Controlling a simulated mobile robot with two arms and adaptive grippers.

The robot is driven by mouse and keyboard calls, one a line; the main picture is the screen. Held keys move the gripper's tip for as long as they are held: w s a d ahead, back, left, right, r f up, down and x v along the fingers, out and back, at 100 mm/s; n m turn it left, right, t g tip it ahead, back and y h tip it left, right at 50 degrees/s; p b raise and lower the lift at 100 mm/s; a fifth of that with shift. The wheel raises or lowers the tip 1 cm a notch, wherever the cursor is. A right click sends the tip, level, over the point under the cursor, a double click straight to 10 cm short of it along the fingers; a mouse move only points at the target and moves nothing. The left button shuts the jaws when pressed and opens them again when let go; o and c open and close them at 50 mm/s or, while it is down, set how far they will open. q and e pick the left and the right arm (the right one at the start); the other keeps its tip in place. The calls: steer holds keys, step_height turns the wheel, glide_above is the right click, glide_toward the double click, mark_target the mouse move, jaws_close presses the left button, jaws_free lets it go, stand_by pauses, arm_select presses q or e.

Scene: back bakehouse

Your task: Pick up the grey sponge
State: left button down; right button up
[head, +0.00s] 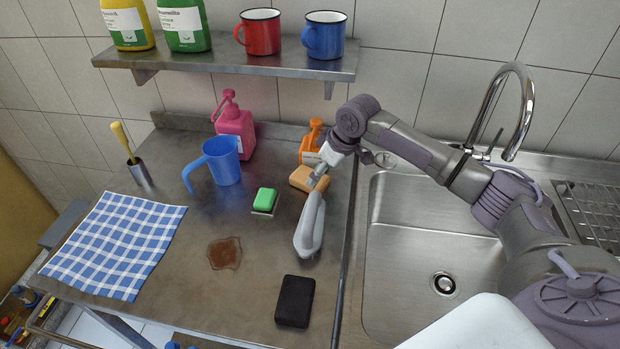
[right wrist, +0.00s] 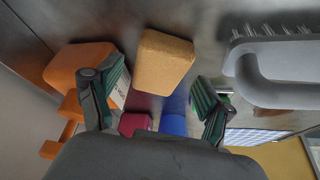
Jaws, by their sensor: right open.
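A dark block (head: 295,301), dark grey to black and perhaps the grey sponge, lies flat at the counter's front right. A tan sponge (head: 308,178) lies farther back beside the orange bottle. My right gripper (head: 322,172) is close to the tan sponge. In the right wrist view the gripper (right wrist: 153,95) is open and the tan sponge (right wrist: 160,62) is ahead, roughly between its fingertips; I cannot tell whether they touch. The dark block is not visible in that view. My left gripper is in neither view.
A grey brush (head: 310,228) lies between the tan sponge and dark block. An orange bottle (head: 312,142), pink bottle (head: 235,127), blue jug (head: 221,162) and green block (head: 265,199) stand nearby. A brown spill (head: 225,253) marks the counter. The sink (head: 415,240) is right.

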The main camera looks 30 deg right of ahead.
steer(key=shift+p+x, duration=0.3)
steer(key=shift+x, duration=1.65)
steer(key=shift+s, duration=0.2)
steer(key=c, duration=0.6)
steer(key=shift+r, duration=0.1)
steer(key=shift+w+r, duration=0.1)
steer(key=shift+r, duration=0.5)
step_height(320, 180, up, 2)
steer(key=shift+r+b, duration=0.2)
steer(key=shift+b, duration=0.4)
steer(key=s+d+r+b, duration=0.1)
steer(key=s+d+r, duration=0.2)
steer(key=s+d, duration=0.1)
steer(key=s+d+r+b, duration=0.1)
steer(key=s+d+r, duration=0.3)
steer(key=shift+s+r, duration=0.15)
steer(key=shift+s, duration=0.1)
